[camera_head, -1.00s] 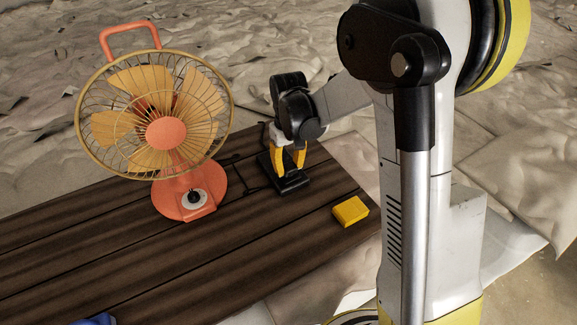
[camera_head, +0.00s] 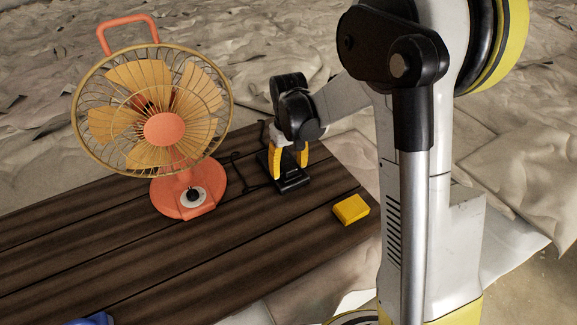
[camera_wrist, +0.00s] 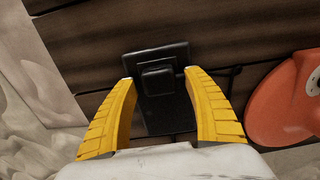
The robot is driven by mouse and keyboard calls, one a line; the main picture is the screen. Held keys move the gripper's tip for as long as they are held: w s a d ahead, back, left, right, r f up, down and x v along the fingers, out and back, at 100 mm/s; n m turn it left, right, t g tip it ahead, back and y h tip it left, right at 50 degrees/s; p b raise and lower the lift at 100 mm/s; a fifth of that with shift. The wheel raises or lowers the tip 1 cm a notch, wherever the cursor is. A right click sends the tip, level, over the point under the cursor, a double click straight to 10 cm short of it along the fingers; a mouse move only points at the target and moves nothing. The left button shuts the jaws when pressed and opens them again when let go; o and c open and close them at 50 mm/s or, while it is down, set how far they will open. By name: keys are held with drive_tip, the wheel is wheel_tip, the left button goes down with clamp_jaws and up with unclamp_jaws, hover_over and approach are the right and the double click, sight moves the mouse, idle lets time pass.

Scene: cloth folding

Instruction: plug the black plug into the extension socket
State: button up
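The black extension socket (camera_head: 291,184) lies on the dark wooden planks to the right of the fan. It also shows in the wrist view (camera_wrist: 168,118) as a long flat block. A smaller black block, which looks like the plug (camera_wrist: 157,82), sits on top of the socket; whether its pins are fully in cannot be seen. My gripper (camera_head: 289,173) is above the socket, pointing down. In the wrist view my gripper's yellow fingers (camera_wrist: 157,75) are spread on both sides of the plug, with gaps between them and it.
An orange fan (camera_head: 164,130) stands on the planks at left, its base (camera_wrist: 283,105) close beside the socket in the wrist view. A thin black cord (camera_head: 244,176) runs between them. A yellow block (camera_head: 351,209) lies to the right. A blue object (camera_head: 92,319) shows at the bottom edge.

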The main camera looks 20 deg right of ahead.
wheel_tip(320, 180, up, 12)
idle(0.7)
idle(0.4)
